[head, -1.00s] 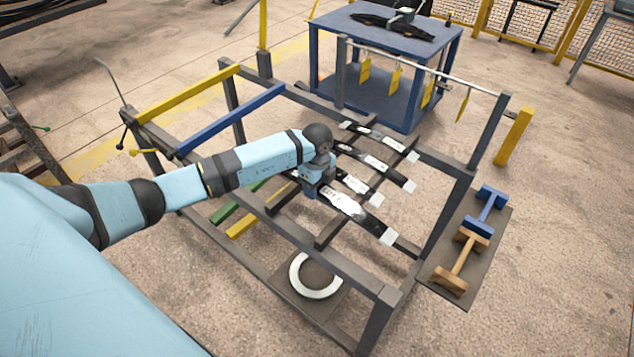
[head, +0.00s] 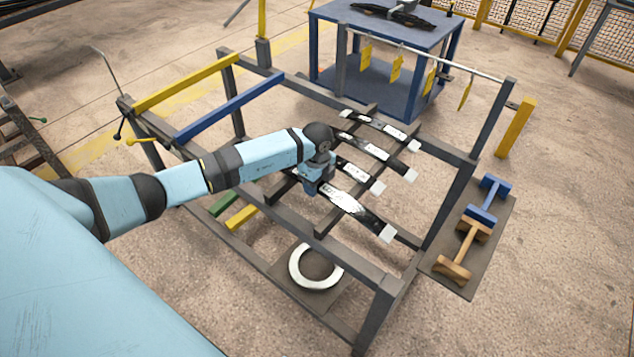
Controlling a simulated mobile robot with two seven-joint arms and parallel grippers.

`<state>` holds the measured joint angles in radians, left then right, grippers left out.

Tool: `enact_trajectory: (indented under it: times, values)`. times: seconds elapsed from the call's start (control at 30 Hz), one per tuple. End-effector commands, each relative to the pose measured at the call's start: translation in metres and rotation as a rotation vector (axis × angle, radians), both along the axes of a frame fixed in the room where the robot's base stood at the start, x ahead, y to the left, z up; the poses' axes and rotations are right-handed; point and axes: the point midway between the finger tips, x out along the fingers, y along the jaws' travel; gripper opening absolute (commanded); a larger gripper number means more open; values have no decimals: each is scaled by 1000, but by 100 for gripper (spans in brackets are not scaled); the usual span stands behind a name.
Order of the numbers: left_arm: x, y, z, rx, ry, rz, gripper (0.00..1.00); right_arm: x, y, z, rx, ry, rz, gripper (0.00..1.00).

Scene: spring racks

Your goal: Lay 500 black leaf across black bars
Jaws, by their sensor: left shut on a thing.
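Several black leaves with white labels and pale end tips lie side by side across the black bars (head: 333,216) of the rack. The nearest black leaf (head: 367,216) runs from under my left gripper toward the lower right. My left gripper (head: 312,188) is shut on this leaf near its left part; the fingers are mostly hidden by the wrist. I cannot read the number on its label. Other black leaves (head: 376,147) lie farther back, apart from one another. My right gripper is not in view.
A yellow bar (head: 187,83) and a blue bar (head: 230,106) cross the rack's left side. A blue table (head: 385,38) stands behind, and yellow tags (head: 397,68) hang from a rail. A shelf at right holds blue and tan stands (head: 462,250). A white ring (head: 294,266) lies below.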

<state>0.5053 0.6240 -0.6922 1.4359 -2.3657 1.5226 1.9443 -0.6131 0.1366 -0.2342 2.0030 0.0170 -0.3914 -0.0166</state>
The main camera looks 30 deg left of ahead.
Motion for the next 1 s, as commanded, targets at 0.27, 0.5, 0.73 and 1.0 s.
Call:
enact_trajectory:
  times: [0.27, 0.5, 0.73, 1.0]
  values:
    - [2, 0, -2, -1, -4, 0, 23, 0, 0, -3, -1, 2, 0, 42]
    - [1, 0, -6, -1, -4, 0, 23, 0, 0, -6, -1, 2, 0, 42]
    - [1, 0, -10, -1, -4, 0, 23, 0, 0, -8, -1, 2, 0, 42]
    - [1, 0, -15, -1, -4, 0, 23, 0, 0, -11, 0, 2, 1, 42]
